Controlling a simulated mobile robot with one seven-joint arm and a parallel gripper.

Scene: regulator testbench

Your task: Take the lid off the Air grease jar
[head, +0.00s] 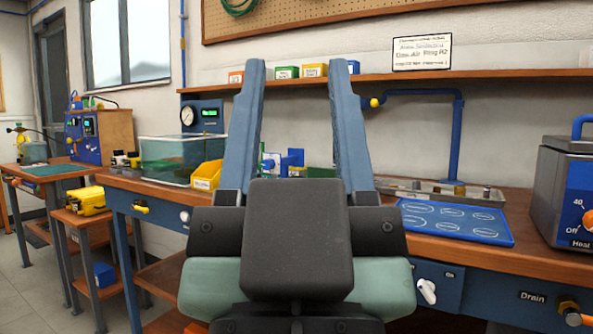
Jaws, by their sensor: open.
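My gripper (296,68) stands large in the middle of the head view, its two long blue fingers pointing up and wide apart. It is open, with nothing held between the fingers. I cannot pick out the Air grease jar or its lid for certain. Some small dark items with pale parts (125,160) stand on the bench left of the water tank, too small to identify. My gripper and wrist hide part of the middle of the bench.
The wooden bench holds a clear water tank (170,157), a yellow bin (207,176), a blue outlined mat (455,222) and a metal tray (408,189) with small parts. A heated unit (565,190) stands at the right. A shelf (480,76) with several coloured bins runs behind.

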